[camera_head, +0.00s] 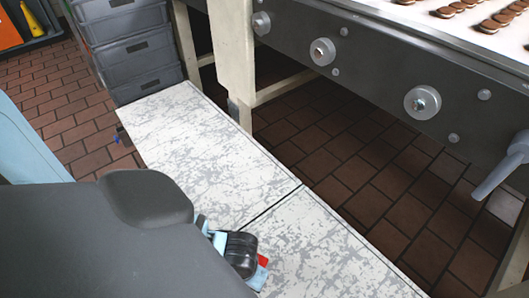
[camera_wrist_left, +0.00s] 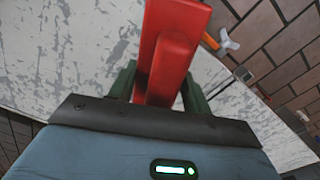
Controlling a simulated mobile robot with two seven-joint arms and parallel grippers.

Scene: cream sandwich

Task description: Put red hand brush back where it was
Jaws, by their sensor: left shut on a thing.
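The red hand brush (camera_wrist_left: 172,58) is between the green fingers of my left gripper (camera_wrist_left: 158,88) in the left wrist view. The gripper is shut on it. In the head view, a small red part of the brush (camera_head: 263,260) shows beside my dark wrist. Most of the brush is hidden there by my left arm. The held brush is over the white and grey speckled surface (camera_head: 215,150). I cannot tell whether it touches that surface. My right gripper is not in view.
Stacked grey crates (camera_head: 125,50) stand at the surface's far end. A conveyor (camera_head: 380,75) with round cookies (camera_head: 500,18) runs along the upper right, with knobs and a grey handle (camera_head: 503,165) jutting out. Brown tiled floor (camera_head: 340,160) lies between. An orange thing (camera_wrist_left: 210,41) shows in the wrist view.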

